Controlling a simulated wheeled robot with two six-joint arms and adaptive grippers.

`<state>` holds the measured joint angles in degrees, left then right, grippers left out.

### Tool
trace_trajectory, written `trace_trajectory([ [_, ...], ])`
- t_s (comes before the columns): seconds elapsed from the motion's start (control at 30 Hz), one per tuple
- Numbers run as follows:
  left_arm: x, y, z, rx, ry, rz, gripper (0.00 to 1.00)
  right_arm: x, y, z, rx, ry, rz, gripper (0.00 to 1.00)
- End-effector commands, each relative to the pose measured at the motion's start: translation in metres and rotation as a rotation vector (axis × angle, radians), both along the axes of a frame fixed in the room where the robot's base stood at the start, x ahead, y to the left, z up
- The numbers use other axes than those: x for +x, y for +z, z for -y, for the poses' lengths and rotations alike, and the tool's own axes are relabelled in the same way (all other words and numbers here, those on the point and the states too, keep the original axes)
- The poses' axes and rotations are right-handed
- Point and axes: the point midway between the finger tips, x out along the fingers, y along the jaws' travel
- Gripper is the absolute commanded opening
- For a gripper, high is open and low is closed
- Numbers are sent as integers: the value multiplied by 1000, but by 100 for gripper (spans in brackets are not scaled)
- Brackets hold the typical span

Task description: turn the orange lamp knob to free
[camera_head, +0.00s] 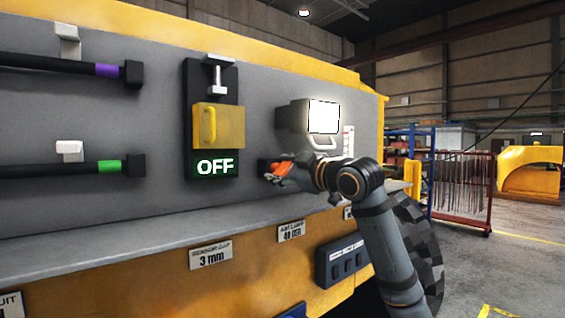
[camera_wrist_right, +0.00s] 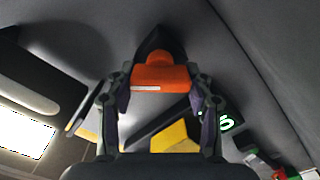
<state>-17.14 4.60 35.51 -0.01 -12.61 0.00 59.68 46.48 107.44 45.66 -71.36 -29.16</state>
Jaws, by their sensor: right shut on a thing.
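The orange lamp knob (camera_head: 277,167) is on a dark mount on the grey panel, below the lit white lamp (camera_head: 323,117). My right gripper (camera_head: 284,174) is at the knob and partly hides it in the head view. In the right wrist view the knob (camera_wrist_right: 160,74) sits between the two fingers, with a white line along its near edge. My right gripper (camera_wrist_right: 163,92) is shut on it there. The knob's labels cannot be read. My left gripper is not in view.
A yellow box with a handle (camera_head: 219,126) and a green-lit "OFF" sign (camera_head: 215,164) are left of the knob. Two black bars with purple (camera_head: 108,70) and green (camera_head: 109,166) bands hang further left. A grey ledge (camera_head: 130,236) runs below the panel.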

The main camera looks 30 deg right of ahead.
Motion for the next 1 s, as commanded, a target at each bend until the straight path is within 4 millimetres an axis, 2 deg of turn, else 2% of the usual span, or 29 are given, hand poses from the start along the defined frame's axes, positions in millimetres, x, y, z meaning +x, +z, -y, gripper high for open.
trace_trajectory([
  [0.03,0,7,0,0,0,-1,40,0,3,0,-43,-1,1,21],
  [0.6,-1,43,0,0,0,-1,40,0,-1,-2,-568,2,42,21],
  [1.0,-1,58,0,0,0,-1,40,0,-4,-3,-805,2,60,21],
])
